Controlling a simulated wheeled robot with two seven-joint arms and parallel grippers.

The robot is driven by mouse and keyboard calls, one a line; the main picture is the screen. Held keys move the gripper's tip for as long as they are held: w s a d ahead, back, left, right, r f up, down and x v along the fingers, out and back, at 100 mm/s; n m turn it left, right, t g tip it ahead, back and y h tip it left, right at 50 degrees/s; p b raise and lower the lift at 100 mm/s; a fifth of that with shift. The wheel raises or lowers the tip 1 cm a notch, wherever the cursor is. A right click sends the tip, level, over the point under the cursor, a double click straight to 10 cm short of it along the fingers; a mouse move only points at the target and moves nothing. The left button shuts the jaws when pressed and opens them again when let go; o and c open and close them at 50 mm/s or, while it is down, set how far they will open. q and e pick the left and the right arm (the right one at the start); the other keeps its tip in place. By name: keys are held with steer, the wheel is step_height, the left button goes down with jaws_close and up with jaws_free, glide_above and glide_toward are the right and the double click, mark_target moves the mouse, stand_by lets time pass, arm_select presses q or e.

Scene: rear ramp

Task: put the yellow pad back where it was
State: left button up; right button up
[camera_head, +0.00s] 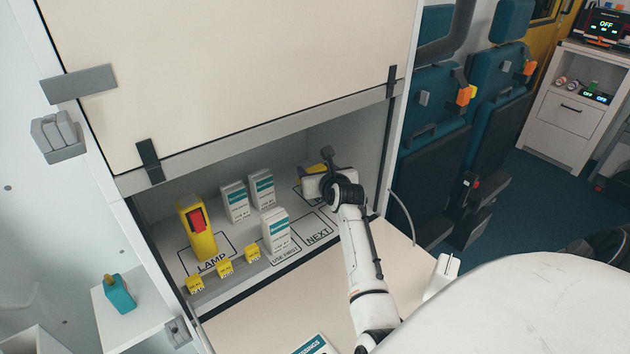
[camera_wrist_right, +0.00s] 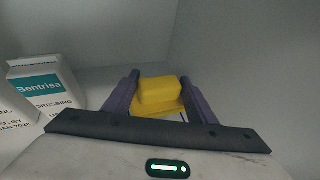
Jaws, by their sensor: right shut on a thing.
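The yellow pad (camera_wrist_right: 158,92) sits between the two purple fingers of my right gripper (camera_wrist_right: 160,88), which is shut on it. In the head view only a bit of the yellow pad (camera_head: 315,169) shows beside my right gripper (camera_head: 318,178), inside the right end of the open cupboard shelf (camera_head: 190,258). A marked outline with partly hidden lettering lies on the shelf just under the gripper. I cannot tell whether the pad touches the shelf. My left gripper is not in view.
White dressing cartons (camera_head: 277,236) stand left of my gripper; one carton (camera_wrist_right: 42,90) is near it in the wrist view. A yellow lamp (camera_head: 197,236) stands on the left. Small yellow tags (camera_head: 224,267) line the front edge. A raised cream door (camera_head: 240,75) hangs above.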

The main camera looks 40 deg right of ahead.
step_height(320, 180, down, 3)
steer(key=shift+r, duration=0.15)
steer(key=shift+f, duration=0.25)
steer(key=o, duration=1.1)
steer(key=shift+o, duration=0.2)
steer(key=shift+r, duration=0.1)
